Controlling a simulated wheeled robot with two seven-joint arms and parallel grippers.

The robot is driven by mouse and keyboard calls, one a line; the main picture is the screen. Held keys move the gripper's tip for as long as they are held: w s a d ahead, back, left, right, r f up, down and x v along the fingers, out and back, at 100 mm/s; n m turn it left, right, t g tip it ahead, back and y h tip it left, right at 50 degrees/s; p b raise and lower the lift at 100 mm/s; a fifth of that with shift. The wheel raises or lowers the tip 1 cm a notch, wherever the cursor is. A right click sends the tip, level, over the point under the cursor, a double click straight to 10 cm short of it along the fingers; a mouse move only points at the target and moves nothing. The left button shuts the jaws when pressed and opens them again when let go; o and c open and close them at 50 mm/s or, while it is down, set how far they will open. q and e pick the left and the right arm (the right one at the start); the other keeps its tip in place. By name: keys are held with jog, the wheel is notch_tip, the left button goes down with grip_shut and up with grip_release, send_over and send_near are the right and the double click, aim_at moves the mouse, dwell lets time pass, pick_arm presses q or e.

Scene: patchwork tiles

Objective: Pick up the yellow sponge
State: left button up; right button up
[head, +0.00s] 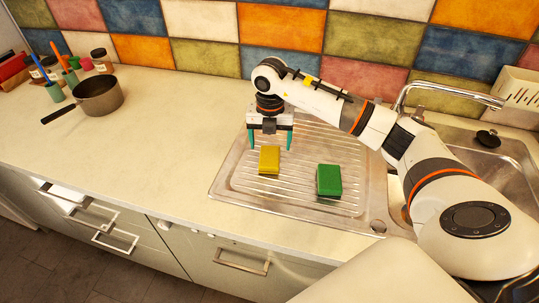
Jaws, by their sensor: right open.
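The yellow sponge (269,160) lies on the ribbed metal drainboard (235,187), left of a green sponge (329,180). My right gripper (270,141) points down with its teal fingers spread apart, just behind and above the yellow sponge in the head view. The fingers hold nothing, and a gap seems to remain between them and the sponge. My left gripper is not in view.
The sink basin (485,170) and tap (450,92) are at the right. A dark pot (98,97) stands on the far left counter near jars and utensils. The counter (170,140) between pot and drainboard is clear. A tiled wall (290,28) runs behind.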

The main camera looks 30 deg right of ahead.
aim_at(270, 156)
jog(key=shift+w+d+f, duration=0.1)
jog(key=shift+f, duration=0.4)
jog(key=shift+w+f, duration=0.1)
jog(key=shift+f, duration=0.15)
notch_tip(270, 156, down, 4)
jog(key=shift+f+p, duration=0.2)
jog(key=shift+p, duration=0.9)
jog(key=shift+w+f, duration=0.15)
jog(key=shift+f, duration=0.15)
jog(key=shift+c, duration=0.6)
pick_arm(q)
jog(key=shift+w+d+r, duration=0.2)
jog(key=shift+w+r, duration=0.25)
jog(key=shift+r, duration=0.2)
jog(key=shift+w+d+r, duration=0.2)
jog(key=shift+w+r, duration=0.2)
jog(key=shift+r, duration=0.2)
pick_arm(e)
jog(key=c, duration=0.9)
